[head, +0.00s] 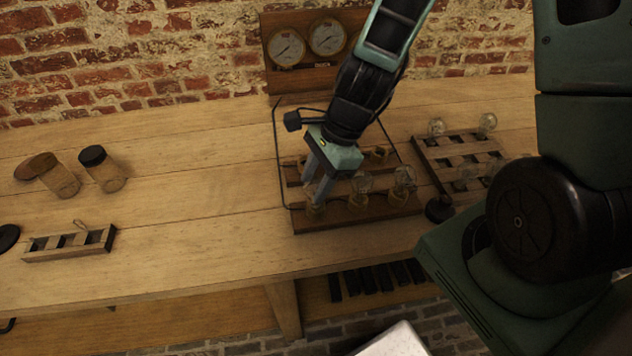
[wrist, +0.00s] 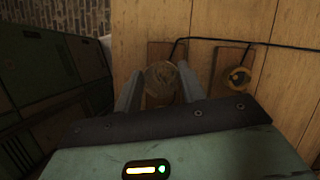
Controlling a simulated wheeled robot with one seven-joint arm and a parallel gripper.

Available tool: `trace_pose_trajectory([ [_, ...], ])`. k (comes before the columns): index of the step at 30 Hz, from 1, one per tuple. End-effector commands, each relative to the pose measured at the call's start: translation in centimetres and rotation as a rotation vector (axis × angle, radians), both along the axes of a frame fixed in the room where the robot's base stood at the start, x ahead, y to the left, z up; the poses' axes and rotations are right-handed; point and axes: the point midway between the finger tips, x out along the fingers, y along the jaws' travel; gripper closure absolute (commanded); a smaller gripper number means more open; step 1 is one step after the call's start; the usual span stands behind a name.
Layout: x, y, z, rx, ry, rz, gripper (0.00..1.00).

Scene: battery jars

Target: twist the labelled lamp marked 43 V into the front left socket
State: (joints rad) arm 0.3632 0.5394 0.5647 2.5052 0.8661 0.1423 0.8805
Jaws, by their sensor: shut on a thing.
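My gripper (head: 315,196) is shut on a clear glass lamp (head: 315,208) at the left end of the front strip of the socket board (head: 345,218). In the wrist view the round lamp (wrist: 162,83) sits between the two fingers, over the end of a wooden strip (wrist: 154,52). The lamp's base and the front left socket are hidden, so I cannot tell how deep it sits. Its marking cannot be read. Two more glass lamps (head: 359,184) stand along the front strip to the right. An empty brass socket (wrist: 238,78) shows on the other strip in the wrist view.
A compartmented rack (head: 465,150) with glass lamps stands right of the board, partly behind my arm. A gauge panel (head: 296,79) stands at the wall. Jars (head: 104,170) and a small wooden rack (head: 70,244) lie left; the table between is clear.

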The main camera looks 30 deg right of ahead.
Motion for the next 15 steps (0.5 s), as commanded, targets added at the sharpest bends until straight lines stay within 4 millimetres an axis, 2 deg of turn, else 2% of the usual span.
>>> trace_pose_trajectory([
  [15,-0.01,-0.09,-0.34,-0.005,-0.001,-0.198,0.87],
])
